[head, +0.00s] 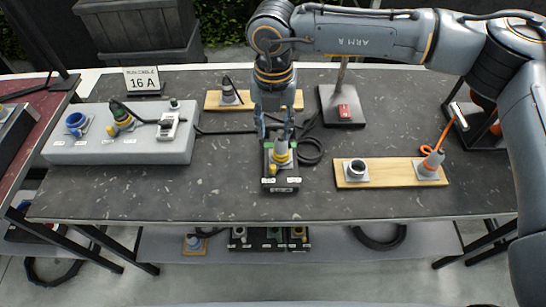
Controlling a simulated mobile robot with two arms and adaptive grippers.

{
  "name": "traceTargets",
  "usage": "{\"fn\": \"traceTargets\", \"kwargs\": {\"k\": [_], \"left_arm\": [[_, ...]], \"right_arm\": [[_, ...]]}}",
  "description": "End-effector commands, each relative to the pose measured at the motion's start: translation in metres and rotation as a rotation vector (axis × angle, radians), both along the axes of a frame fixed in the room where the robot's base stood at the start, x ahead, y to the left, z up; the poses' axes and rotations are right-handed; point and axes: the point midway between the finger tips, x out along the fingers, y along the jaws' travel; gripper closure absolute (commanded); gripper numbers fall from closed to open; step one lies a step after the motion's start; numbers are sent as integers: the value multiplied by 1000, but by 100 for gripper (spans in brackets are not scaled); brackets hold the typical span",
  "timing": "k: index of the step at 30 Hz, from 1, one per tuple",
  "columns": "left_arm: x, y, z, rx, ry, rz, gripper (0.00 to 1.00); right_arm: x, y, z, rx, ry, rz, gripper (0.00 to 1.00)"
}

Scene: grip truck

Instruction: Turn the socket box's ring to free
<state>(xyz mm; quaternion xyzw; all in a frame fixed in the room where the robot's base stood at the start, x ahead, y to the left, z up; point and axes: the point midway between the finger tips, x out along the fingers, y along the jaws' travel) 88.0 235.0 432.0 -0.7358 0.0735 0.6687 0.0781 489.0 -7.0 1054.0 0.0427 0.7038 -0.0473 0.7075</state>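A small dark box (268,171) with a yellow ring and a grey upright plug (281,150) stands near the middle of the table; I take it as the socket box. A pale label is on its front. My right gripper (276,132) points down just behind and above the plug. Its two fingers are apart, and I see nothing clearly held between them. I cannot tell whether a finger touches the plug. The ring's setting is too small to read. My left gripper is not in view.
A long grey box (120,150) with a blue socket, a yellow-ringed plug and a switch stands at left. A "16 A" sign (142,81) is behind it. Wooden boards (392,183) carry fittings at right and at the back. A black cable (312,152) coils beside the dark box.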

Motion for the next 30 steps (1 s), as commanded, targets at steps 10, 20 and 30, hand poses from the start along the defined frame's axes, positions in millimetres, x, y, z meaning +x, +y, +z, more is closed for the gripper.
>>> {"fn": "traceTargets", "kwargs": {"k": [10,20,30], "left_arm": [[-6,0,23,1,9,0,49],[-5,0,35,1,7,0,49],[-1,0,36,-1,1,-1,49]], "right_arm": [[-3,1,-68,3,9,4,61],[-2,2,-119,7,5,5,61],[-2,2,-129,7,4,5,61]]}}
